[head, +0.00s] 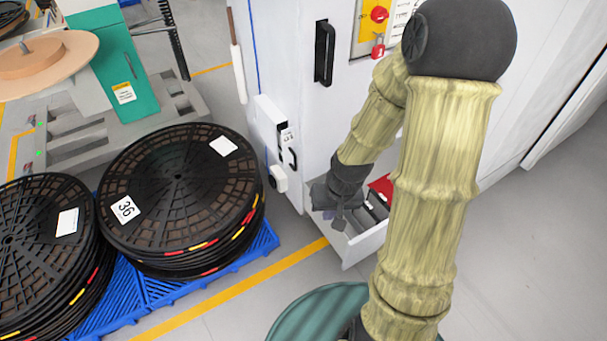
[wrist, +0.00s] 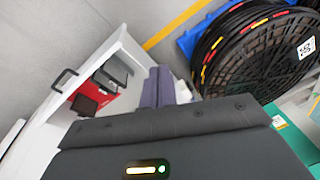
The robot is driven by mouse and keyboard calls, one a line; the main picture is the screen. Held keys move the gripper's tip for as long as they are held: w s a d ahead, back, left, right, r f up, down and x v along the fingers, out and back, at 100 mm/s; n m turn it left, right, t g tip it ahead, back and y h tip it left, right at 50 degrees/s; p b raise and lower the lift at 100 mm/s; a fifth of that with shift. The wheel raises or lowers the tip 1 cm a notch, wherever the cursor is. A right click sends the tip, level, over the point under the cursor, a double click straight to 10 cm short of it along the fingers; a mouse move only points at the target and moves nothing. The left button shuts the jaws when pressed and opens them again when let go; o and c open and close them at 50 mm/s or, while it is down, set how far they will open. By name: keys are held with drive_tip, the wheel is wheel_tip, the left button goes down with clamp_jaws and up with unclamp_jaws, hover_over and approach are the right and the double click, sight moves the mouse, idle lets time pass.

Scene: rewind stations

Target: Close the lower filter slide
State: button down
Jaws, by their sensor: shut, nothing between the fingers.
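The lower filter slide (head: 368,247) is a white drawer standing open at the foot of the white cabinet (head: 285,60). Red and dark parts lie inside it. My gripper (head: 339,221) is shut and empty, pointing down at the slide's left side. Whether it touches the slide cannot be told. In the wrist view, the slide's white wall (wrist: 129,44) runs just left of my gripper's fingers (wrist: 157,84). My arm hides part of the slide in the head view.
Large black reels (head: 180,190) lie stacked on a blue pallet (head: 255,250) to the left of the slide. A yellow floor line (head: 240,292) runs between. Grey floor in front of the slide is clear. A black cabinet handle (head: 324,53) is higher up.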

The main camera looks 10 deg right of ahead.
drive_tip(key=w+a+f+m+t+y+b, duration=0.1)
drive_tip(key=w+f+m+y+b, duration=0.15)
drive_tip(key=f, duration=0.45)
drive_tip(key=w+a+f+m+t+y+b, duration=0.1)
drive_tip(key=w+f+m+y+b, duration=0.15)
drive_tip(key=f, duration=0.35)
drive_tip(key=w+d+r+m+t+b, duration=0.3)
drive_tip(key=w+d+m+t+b, duration=0.2)
drive_tip(key=w+d+t, duration=0.3)
drive_tip(key=shift+w+d+m+t+y, duration=0.15)
drive_tip(key=shift+w+m+t+y, duration=0.25)
drive_tip(key=shift+w+m+t, duration=0.15)
drive_tip(key=shift+f, duration=0.1)
drive_tip(key=shift+r+b+x, duration=0.2)
drive_tip(key=shift+b+x, duration=1)
drive_tip(key=shift+x, duration=1.1)
drive_tip(key=shift+r+b+x, duration=0.25)
drive_tip(key=shift+b+x, duration=0.95)
drive_tip(key=shift+x, duration=1.15)
drive_tip(key=shift+r+b+x, duration=0.2)
drive_tip(key=shift+b+x, duration=1)
drive_tip(key=shift+x, duration=1.1)
